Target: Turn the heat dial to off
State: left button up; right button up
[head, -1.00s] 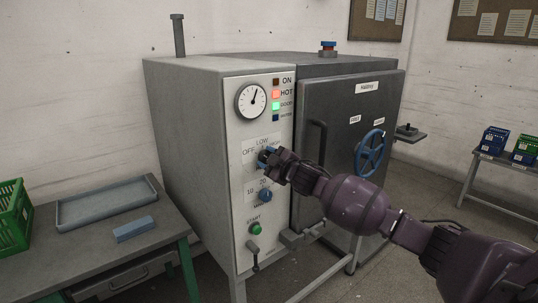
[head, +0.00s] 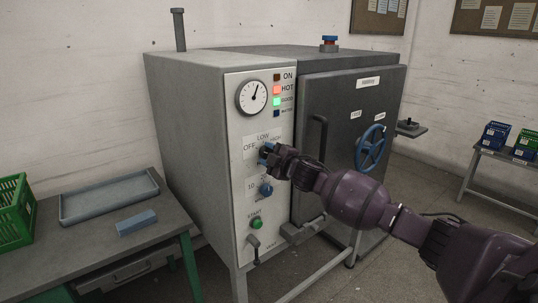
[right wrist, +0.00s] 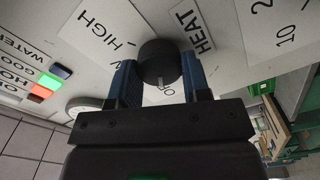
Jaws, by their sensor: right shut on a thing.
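The heat dial (right wrist: 160,60) is a round black knob on the light panel. In the right wrist view it sits between the blue fingers of my right gripper (right wrist: 158,84), which is shut on it. A pale pointer mark shows on the dial's lower side in that view, beside a partly hidden letter. The HIGH label (right wrist: 95,22) is to the left and the HEAT label (right wrist: 194,32) to the right. In the head view my right gripper (head: 268,152) covers the dial, below the LOW label (head: 262,136) and beside the OFF label (head: 249,148). My left gripper is not in view.
Above on the panel are a gauge (head: 251,97) and indicator lights (head: 277,90), with the HOT and GOOD lights glowing. A blue dial (head: 266,189) and green start button (head: 257,223) are below. A handwheel (head: 371,148) is on the dark door. A table (head: 110,235) stands left.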

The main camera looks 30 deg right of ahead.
jog(key=o, duration=0.9)
jog(key=s, duration=1)
jog(key=shift+s+d+b, duration=0.4)
jog(key=s+a+f+m+g, duration=0.1)
jog(key=s+a+f+m, duration=0.3)
jog(key=f, duration=0.5)
jog(key=s+a+f+m+g, duration=0.2)
jog(key=s+a+f, duration=0.35)
jog(key=f, duration=0.35)
jog(key=s+a+f+m+g, duration=0.1)
jog(key=s+a+f+m, duration=0.1)
jog(key=s+f, duration=0.3)
jog(key=s+a+f+m+g+h, duration=0.1)
jog(key=s+a+f+m, duration=0.1)
jog(key=s, duration=0.5)
jog(key=s+a+f+m+g, duration=0.1)
jog(key=s+a+f+m, duration=0.2)
jog(key=s+f, duration=0.3)
jog(key=shift+s+a+f, duration=0.15)
jog(key=shift+s+f, duration=0.1)
jog(key=shift+f, duration=0.55)
